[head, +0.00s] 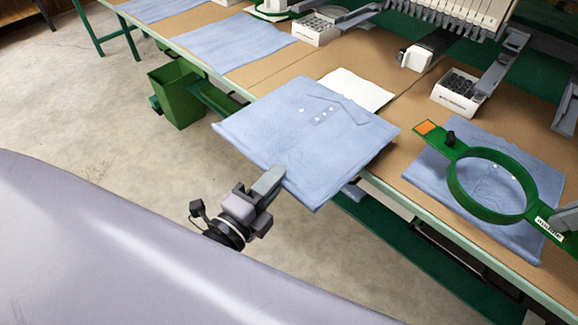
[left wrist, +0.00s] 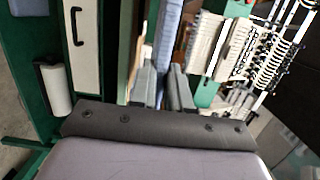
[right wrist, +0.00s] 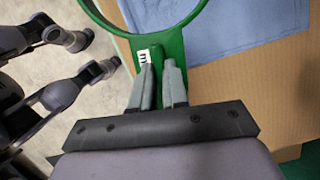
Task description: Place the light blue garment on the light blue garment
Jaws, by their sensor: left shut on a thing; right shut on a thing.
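My left gripper (head: 272,180) is shut on the near edge of a light blue garment (head: 290,135) with a collar and white buttons. The garment is held out flat, partly over the table's front edge. In the left wrist view it shows edge-on as a blue strip (left wrist: 168,35) between the fingers. A second light blue garment (head: 430,180) lies flat on the table at the right, partly covered by a green hoop (head: 452,190). My right gripper (right wrist: 160,88) is shut on the hoop's handle beside a white label. More light blue garments (head: 235,42) lie at the back left.
The brown table top (head: 400,125) has a green frame. A white sheet (head: 355,88) lies behind the held garment. White boxes (head: 457,97) and an embroidery machine (head: 465,12) stand behind. A green bin (head: 178,95) stands on the floor at left.

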